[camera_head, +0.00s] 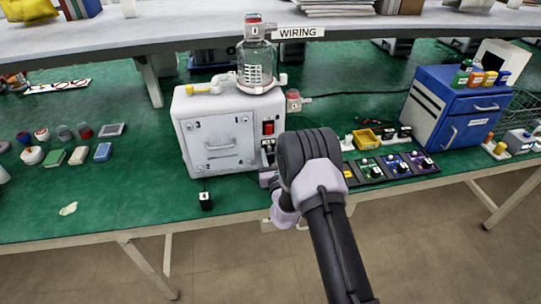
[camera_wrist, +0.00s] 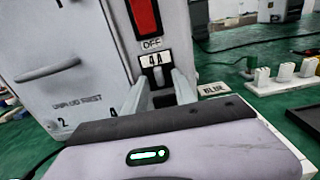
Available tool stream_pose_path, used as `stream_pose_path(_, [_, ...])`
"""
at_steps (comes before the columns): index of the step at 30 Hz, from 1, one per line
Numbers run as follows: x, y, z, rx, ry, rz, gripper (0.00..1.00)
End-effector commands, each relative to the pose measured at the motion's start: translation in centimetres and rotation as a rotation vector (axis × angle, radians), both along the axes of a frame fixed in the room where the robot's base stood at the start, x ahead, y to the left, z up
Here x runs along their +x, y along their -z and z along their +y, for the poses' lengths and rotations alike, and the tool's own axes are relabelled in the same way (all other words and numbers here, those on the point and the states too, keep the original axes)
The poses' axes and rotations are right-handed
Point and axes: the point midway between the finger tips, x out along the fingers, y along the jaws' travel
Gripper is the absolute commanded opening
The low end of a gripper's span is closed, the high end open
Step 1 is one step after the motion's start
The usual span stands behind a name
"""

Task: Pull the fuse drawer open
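The white pump housing (camera_head: 222,130) stands on the green bench and has a glass canister (camera_head: 255,65) on top. On its front, a red switch marked OFF (camera_wrist: 144,16) sits above a small dark fuse drawer with a white 4 A label (camera_wrist: 153,59). My gripper (camera_wrist: 160,78) points at this drawer, its two pale fingers apart, one on each side of the dark part below the label. I cannot tell whether they touch it. The drawer looks flush with the housing. In the head view my own wrist hides the fingers.
A larger panel with a grey handle (camera_wrist: 48,68) is left of the drawer. A black block (camera_head: 206,201) lies at the bench's front edge. Dark modules with knobs (camera_head: 398,167) and a blue cabinet (camera_head: 452,108) stand to the right.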

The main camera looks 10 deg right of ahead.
Motion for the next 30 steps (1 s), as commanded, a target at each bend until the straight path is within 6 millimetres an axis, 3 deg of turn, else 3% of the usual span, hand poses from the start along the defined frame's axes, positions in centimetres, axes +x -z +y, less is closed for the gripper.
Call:
stream_pose_path(2, [-0.01,-0.01,0.00,0.000,0.000,0.000,0.29])
stream_pose_path(6, [-0.03,0.00,0.01,0.000,0.000,0.000,0.01])
stream_pose_path(7, [-0.03,0.00,0.00,0.000,0.000,0.000,0.00])
stream_pose_path(30, [-0.05,0.01,0.00,-0.001,0.000,0.000,0.00])
